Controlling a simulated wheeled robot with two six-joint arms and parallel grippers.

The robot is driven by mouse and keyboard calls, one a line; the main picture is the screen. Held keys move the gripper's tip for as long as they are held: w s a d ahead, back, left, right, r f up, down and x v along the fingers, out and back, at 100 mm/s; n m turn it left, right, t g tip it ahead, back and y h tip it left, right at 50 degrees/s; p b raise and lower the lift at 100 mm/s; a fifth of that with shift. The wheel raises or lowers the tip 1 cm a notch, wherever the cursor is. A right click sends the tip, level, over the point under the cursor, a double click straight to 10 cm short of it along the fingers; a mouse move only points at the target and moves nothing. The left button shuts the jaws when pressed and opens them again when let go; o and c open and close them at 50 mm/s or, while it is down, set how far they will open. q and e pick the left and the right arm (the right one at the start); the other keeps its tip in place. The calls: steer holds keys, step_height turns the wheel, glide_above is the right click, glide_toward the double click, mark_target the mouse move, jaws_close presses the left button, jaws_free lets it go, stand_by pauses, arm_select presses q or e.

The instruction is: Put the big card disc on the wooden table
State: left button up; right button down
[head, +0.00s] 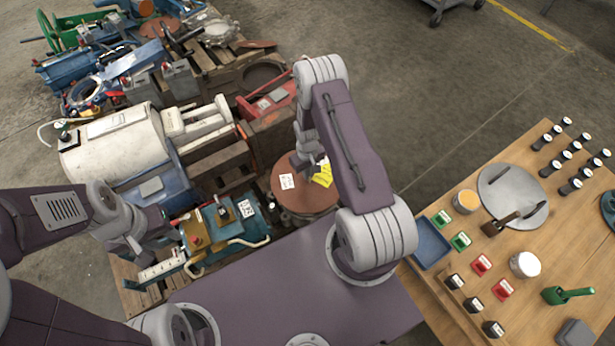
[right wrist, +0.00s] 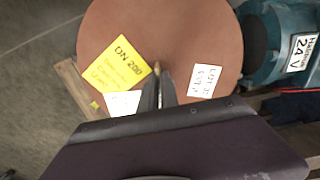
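The big card disc (head: 300,204) is reddish brown and lies among the goods on the pallet, beside my base. In the right wrist view the disc (right wrist: 205,40) carries a yellow "DN 200" label and white labels. My right gripper (head: 302,158) is over the disc, pointing down at it. In the right wrist view its fingers (right wrist: 158,82) look close together over the disc; whether they grip anything is unclear. The wooden table (head: 575,240) stands at the right. My left gripper (head: 135,245) hangs at the left over the pallet goods; its fingers are unclear.
The table bears a grey disc (head: 512,188) with dark tools on it, a blue tray (head: 432,244), white tubs, small coloured boxes and several black cylinders. A white tank (head: 115,145) and blue machinery crowd the pallet. Concrete floor (head: 430,110) is clear between pallet and table.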

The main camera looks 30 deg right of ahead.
steer(key=shift+r, duration=1.3)
